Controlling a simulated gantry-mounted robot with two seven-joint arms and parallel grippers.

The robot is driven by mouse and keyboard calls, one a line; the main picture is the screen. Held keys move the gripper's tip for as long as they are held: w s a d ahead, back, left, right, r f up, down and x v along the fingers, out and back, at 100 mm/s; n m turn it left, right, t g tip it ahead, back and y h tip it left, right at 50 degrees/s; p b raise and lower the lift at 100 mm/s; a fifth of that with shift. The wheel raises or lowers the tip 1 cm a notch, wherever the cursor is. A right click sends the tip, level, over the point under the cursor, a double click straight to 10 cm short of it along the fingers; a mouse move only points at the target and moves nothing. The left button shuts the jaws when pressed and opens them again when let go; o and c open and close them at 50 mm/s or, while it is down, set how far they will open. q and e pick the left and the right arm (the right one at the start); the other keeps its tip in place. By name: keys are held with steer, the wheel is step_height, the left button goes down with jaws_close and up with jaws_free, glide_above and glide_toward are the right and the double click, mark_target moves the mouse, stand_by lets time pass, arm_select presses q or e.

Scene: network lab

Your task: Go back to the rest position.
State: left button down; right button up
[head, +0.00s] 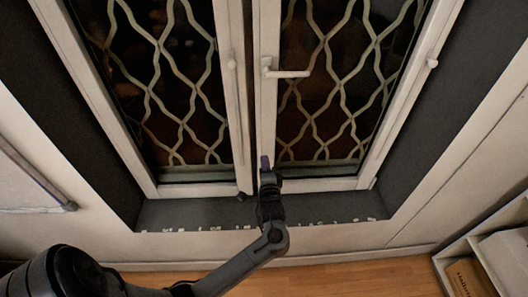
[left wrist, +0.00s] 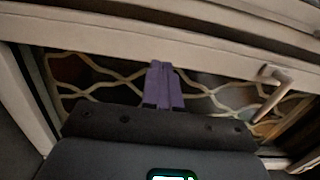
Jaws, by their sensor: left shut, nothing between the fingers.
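My left gripper (head: 265,163) is at the middle of the lower window, in front of the frame where the two sashes meet. Its purple fingers are together with nothing between them. They also show close together in the left wrist view (left wrist: 163,85), pointing towards the window lattice and the pale frame. I cannot tell whether the fingertips touch the frame. My left arm reaches up to it from the lower left. My right gripper is in neither view.
The window has a left sash (head: 150,190) and a right sash (head: 320,184), with wavy lattice behind. A handle (head: 288,73) sticks out from the middle frame. A dark sill (head: 190,212) runs below. A shelf unit (head: 455,262) stands at the lower right; wooden floor (head: 370,280) is clear.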

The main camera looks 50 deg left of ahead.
arm_select(q)
steer(key=s+d+f+m+t+h, duration=0.1)
steer(key=s+d+f+m+h, duration=0.25)
steer(key=s+f, duration=0.55)
steer(key=s+d+n+h, duration=0.1)
steer(key=s+d+h, duration=0.15)
steer(key=d, duration=0.25)
steer(key=s+d+g+h, duration=0.1)
steer(key=s+d+h, duration=0.1)
steer(key=d+h, duration=0.25)
steer(key=s+d+n+h, duration=0.1)
steer(key=s+d+h, duration=0.15)
steer(key=d, duration=0.25)
steer(key=s+d+r+n+g+h, duration=0.1)
steer(key=s+d+n+g+h, duration=0.1)
steer(key=s+d+n+g, duration=0.6)
step_height(320, 180, up, 22)
steer(key=s+a+m+t+p, duration=0.1)
steer(key=m+p, duration=0.1)
steer(key=p, duration=2)
steer(key=shift+a+t, duration=0.2)
steer(key=shift+t, duration=0.2)
